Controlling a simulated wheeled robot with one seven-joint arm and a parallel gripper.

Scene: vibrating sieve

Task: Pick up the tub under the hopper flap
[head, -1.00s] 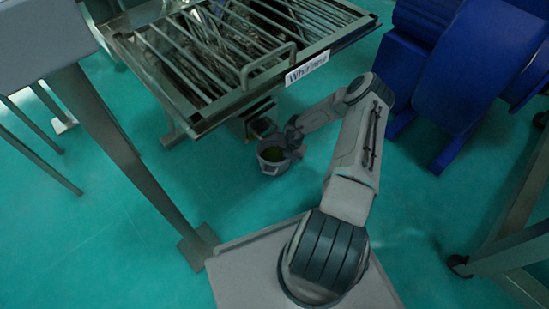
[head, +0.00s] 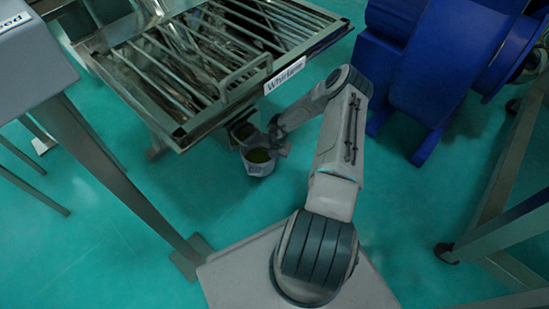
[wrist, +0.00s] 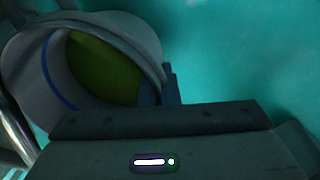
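The tub (head: 258,168) is a small grey round container with dark green contents, just in front of and below the dark hopper outlet (head: 243,130) under the sieve. My gripper (head: 276,146) is at the right side of its rim and appears shut on it. In the wrist view the tub (wrist: 25,75) fills the upper left, with a blue line around its inner wall. A dark finger (wrist: 172,88) lies against its rim. The other finger is hidden, and I cannot clearly see whether the tub's base touches the floor.
The sieve (head: 215,65), labelled "Whirlframe", overhangs the tub from behind. A grey table leg (head: 120,175) stands at left. A large blue machine (head: 430,75) is at back right, and a metal frame (head: 500,190) at far right. Green floor is open between.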

